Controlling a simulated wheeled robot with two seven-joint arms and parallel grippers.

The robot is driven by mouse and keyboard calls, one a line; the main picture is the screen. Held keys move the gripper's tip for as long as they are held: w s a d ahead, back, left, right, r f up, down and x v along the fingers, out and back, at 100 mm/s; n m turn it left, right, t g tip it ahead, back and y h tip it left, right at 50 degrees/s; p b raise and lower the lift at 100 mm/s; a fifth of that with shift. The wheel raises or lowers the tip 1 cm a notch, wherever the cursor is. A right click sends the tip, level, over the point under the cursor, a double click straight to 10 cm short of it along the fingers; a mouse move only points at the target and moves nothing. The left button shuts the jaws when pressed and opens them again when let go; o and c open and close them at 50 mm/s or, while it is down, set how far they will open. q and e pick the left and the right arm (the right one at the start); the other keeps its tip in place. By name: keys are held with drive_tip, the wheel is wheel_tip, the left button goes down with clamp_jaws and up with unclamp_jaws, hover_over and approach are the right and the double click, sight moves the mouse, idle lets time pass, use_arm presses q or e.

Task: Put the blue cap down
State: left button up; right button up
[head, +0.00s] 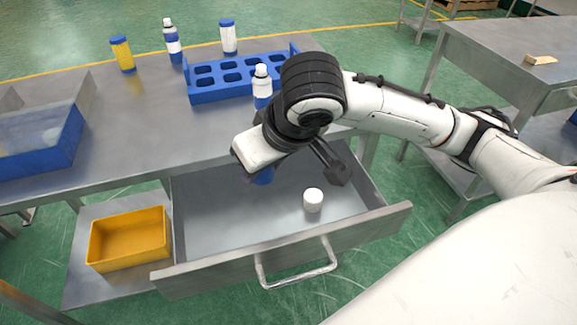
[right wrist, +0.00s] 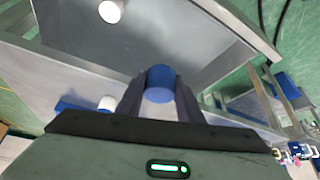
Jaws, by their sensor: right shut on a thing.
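The blue cap (right wrist: 160,84) is between the two dark fingers of my right gripper (right wrist: 161,100) in the right wrist view. The gripper is shut on it. In the head view, a bit of the blue cap (head: 263,177) shows below my wrist, over the open drawer (head: 215,215). Most of it is hidden there by my arm. A white cap (head: 313,200) sits on the drawer floor, to the right of the blue cap; it also shows in the right wrist view (right wrist: 111,11). My left gripper is in neither view.
Several bottles and jars stand behind. A blue bin (head: 50,150) is at left, a yellow tray (head: 130,240) below. The drawer's left floor is clear.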

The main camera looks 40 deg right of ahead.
drive_tip(key=w+a+f+n+y, duration=0.1)
drive_tip(key=w+f+n, duration=0.1)
drive_tip(key=n, duration=0.1)
drive_tip(key=n+g+y+p, duration=0.2)
drive_tip(key=n+y, duration=0.1)
drive_tip(key=n, duration=0.4)
hover_over(231, 223)
drive_tip(key=d, duration=0.1)
drive_tip(key=f, duration=0.7)
drive_tip(key=shift+s+d+f, duration=0.15)
drive_tip(key=shift+s+f, duration=0.1)
drive_tip(key=shift+s, duration=0.15)
wheel_tip(231, 223, down, 5)
drive_tip(key=shift+f, duration=0.3)
drive_tip(key=shift+f, duration=0.25)
drive_tip(key=shift+f, duration=0.4)
